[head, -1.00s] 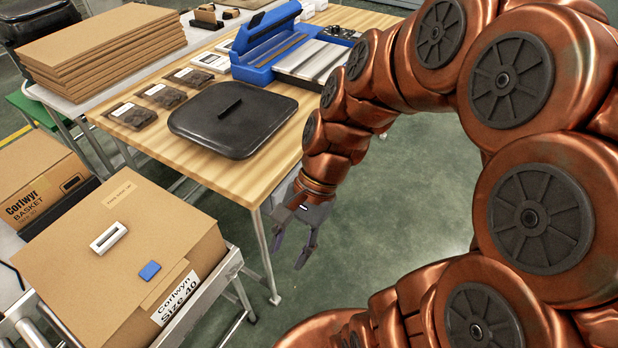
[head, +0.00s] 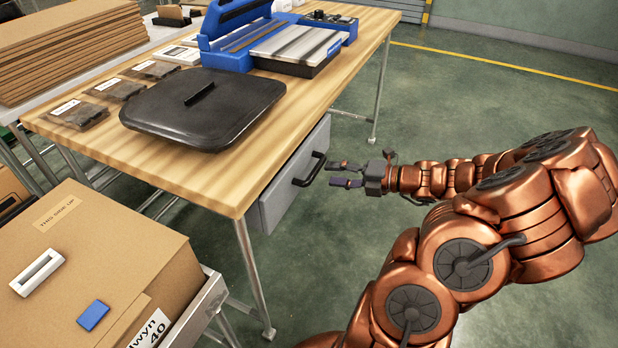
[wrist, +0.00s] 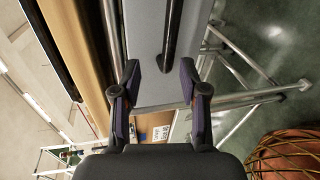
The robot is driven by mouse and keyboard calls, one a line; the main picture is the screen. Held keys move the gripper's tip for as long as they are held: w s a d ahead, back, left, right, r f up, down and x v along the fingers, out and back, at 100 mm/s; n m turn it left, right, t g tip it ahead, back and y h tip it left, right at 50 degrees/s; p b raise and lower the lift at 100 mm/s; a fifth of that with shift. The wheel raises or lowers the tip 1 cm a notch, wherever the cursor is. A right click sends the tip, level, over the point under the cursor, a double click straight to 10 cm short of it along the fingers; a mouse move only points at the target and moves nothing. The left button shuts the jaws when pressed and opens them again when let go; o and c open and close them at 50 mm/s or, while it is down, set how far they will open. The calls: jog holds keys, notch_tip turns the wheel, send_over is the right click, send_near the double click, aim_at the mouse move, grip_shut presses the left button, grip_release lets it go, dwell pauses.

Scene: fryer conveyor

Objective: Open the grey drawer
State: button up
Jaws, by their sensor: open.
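The grey drawer (head: 288,180) hangs under the right edge of the wooden table, its front face toward my arm. Its black bar handle (head: 311,169) sticks out from that face. My gripper (head: 346,174) is open and empty, with its fingers pointing at the handle from a short distance to the right. In the wrist view the grey drawer front (wrist: 146,30) fills the upper middle, and the dark handle (wrist: 171,38) runs down toward the space between the open fingers (wrist: 158,82). The handle appears just ahead of the fingertips; I cannot tell whether they touch it.
The wooden table (head: 100,142) holds a black lid (head: 190,125), several dark packs and a blue machine (head: 235,40). A cardboard box (head: 110,245) stands at the lower left. A table leg (head: 253,275) stands near the drawer.

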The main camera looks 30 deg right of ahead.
aim_at(318, 171)
jog(key=shift+m+t+h, duration=0.3)
jog(key=shift+m, duration=0.6)
jog(key=shift+w+a+f+b, duration=0.35)
jog(key=shift+w+f+b, duration=0.1)
jog(key=shift+w, duration=0.65)
jog(key=shift+w+a+f+b, duration=0.35)
jog(key=shift+w+f, duration=0.15)
jog(key=shift+w, duration=0.65)
jog(key=shift+w+a+f+b, duration=0.3)
jog(key=shift+w+f+b, duration=0.15)
jog(key=shift+w, duration=0.65)
jog(key=shift+c, duration=0.2)
grip_shut()
